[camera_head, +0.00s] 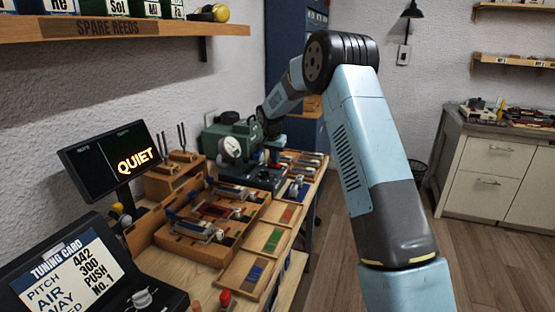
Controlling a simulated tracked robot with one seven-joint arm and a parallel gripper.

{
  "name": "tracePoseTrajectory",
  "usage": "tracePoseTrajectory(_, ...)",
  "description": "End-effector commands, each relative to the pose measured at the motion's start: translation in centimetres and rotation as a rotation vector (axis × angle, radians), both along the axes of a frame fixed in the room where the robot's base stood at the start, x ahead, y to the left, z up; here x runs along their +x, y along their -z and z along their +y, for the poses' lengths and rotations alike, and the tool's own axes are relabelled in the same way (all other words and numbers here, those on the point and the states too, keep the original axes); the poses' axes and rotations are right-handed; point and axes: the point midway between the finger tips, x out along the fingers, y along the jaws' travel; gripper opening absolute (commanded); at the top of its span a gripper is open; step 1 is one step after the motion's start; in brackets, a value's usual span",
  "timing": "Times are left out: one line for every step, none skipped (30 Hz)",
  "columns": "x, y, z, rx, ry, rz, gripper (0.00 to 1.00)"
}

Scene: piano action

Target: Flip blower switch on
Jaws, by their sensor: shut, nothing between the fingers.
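A green machine (241,133) with a round white gauge (232,147) stands at the far end of the workbench; it looks like the blower, though no label shows. I cannot make out its switch from here. My light-blue arm comes up from the lower right, bends at the top and reaches down to the machine's right side. My gripper (273,156) is small and dark there, close beside the machine. It is shut and holds nothing. I cannot tell whether it touches the machine.
On the bench are a screen reading QUIET (135,160), a tuning card display (65,275), and a wooden tray (190,245) of reed parts. A spare reeds shelf (120,28) overhangs at upper left. Drawers (485,180) stand at right; the floor between is open.

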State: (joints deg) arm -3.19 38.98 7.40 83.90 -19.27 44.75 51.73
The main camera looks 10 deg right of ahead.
Motion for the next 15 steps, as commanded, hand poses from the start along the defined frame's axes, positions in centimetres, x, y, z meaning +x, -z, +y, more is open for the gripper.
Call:
tracePoseTrajectory(0.0,0.0,0.0,0.0,0.0,0.0,0.0)
tracePoseTrajectory(0.0,-0.1,0.0,0.0,0.0,0.0,0.0)
tracePoseTrajectory(0.0,-0.2,0.0,0.0,0.0,0.0,0.0)
tracePoseTrajectory(0.0,-0.3,-0.1,-0.001,0.0,-0.001,0.0)
tracePoseTrajectory(0.0,-0.5,-0.1,0.0,0.001,-0.001,0.0)
tracePoseTrajectory(0.0,-0.8,-0.1,0.0,0.001,-0.001,0.0)
tracePoseTrajectory(0.0,-1.2,-0.2,0.0,0.002,-0.001,0.0)
tracePoseTrajectory(-0.1,-1.5,-0.2,-0.001,0.002,-0.002,0.0)
tracePoseTrajectory(-0.1,-2.1,-0.3,0.0,0.002,-0.002,0.0)
tracePoseTrajectory(-0.1,-2.6,-0.4,0.0,0.002,-0.003,0.0)
tracePoseTrajectory(-0.1,-3.2,-0.5,0.0,0.002,-0.003,0.0)
tracePoseTrajectory(-0.2,-4.0,-0.6,0.001,0.003,-0.003,0.0)
tracePoseTrajectory(-0.4,-4.6,-0.6,0.0,0.003,-0.003,0.0)
tracePoseTrajectory(-0.6,-5.1,-0.6,0.001,0.003,-0.003,0.0)
tracePoseTrajectory(-0.9,-5.9,-0.7,-0.001,0.003,-0.003,0.0)
